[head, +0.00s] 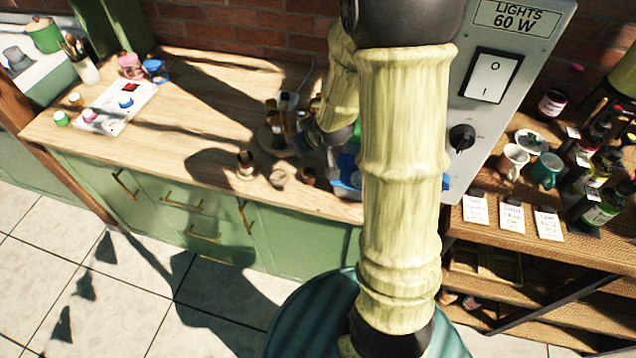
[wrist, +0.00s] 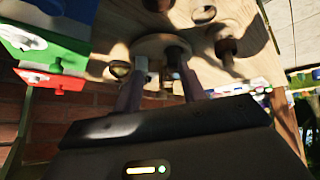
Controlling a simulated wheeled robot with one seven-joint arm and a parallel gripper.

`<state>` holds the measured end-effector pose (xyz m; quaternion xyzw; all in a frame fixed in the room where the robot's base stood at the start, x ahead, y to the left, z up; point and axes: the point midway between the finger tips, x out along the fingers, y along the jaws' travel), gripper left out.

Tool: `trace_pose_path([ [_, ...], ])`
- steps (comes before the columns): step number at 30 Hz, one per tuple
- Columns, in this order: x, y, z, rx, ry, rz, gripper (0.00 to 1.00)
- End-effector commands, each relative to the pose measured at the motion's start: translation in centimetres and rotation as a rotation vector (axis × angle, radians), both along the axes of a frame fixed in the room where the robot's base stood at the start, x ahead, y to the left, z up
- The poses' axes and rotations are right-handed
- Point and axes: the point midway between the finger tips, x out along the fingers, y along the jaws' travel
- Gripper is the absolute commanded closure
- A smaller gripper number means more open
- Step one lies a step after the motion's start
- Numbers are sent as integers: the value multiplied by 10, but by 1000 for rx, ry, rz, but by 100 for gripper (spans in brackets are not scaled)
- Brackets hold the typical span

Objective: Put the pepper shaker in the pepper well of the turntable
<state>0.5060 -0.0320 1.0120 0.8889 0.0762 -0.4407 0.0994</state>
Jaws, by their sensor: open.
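The round wooden turntable (head: 264,138) stands on the counter with several small dark and brass-topped items on it; a pale disc that looks like it shows in the wrist view (wrist: 152,43). My gripper (head: 303,145) is beside its right edge, low over the counter. In the wrist view my gripper (wrist: 158,62) has its two fingers apart in front of the disc, with nothing clearly held. A brown shaker-like piece (head: 246,163) stands at the front left of the turntable. A dark brown piece (head: 308,175) stands nearer the front edge. I cannot tell which is the pepper shaker.
A small round cup (head: 278,178) stands between the two brown pieces, near the counter's front edge. A blue block (head: 348,172) is right of my gripper, partly hidden by my arm. A white panel with knobs (head: 118,108) lies far left. The counter's left middle is clear.

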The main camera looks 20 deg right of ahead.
Motion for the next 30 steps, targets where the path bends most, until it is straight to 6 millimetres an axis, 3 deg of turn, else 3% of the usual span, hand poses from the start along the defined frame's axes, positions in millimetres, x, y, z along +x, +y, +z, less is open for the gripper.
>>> trace_pose_path([
  [7,-107,18,31,14,279,-184,59],
  [9,-132,25,35,35,342,-216,59],
  [12,-154,31,39,57,399,-240,59],
  [30,-159,32,39,62,417,-245,59],
])
